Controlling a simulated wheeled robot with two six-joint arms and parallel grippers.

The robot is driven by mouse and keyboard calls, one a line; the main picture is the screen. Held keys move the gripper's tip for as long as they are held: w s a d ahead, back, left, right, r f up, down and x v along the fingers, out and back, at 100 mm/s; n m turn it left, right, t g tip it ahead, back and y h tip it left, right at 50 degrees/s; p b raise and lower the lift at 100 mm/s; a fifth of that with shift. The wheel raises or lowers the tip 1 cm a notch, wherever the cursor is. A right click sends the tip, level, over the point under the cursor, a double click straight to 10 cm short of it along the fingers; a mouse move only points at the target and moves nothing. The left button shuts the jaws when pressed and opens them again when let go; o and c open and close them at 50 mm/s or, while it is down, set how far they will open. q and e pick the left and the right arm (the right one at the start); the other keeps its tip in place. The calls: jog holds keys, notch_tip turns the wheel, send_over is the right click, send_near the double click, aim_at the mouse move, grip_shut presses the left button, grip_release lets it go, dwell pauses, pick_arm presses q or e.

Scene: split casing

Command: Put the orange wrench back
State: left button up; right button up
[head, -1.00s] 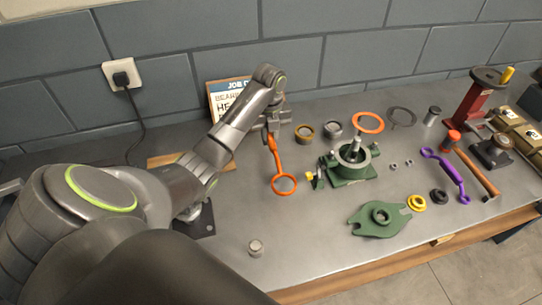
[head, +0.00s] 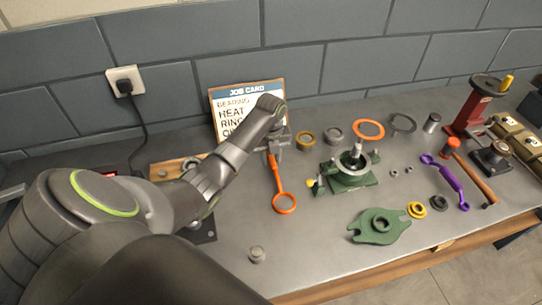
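The orange wrench (head: 278,180) has a ring end toward the front of the bench and its handle running back to my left gripper (head: 277,150). My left gripper is shut on the handle's far end, with the fingertips partly hidden by the gripper body. The ring end hangs over or rests on the bare grey bench top; I cannot tell whether it touches. My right gripper is not in view.
A green casing half with a shaft (head: 352,170) stands right of the wrench. A green flange (head: 380,226), purple wrench (head: 447,180) and hammer (head: 475,178) lie farther right. A job card (head: 228,104) and wooden board (head: 168,170) are behind my arm.

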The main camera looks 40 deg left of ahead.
pick_arm(q)
jog(key=shift+o, duration=0.9)
jog(key=shift+r, duration=0.2)
notch_tip(320, 180, up, 6)
jog(key=shift+w+r+b, duration=0.1)
jog(key=shift+r+b, duration=0.05)
jog(key=shift+b, duration=0.6)
notch_tip(320, 180, up, 6)
jog(key=p, duration=0.5)
jog(key=shift+f, duration=0.2)
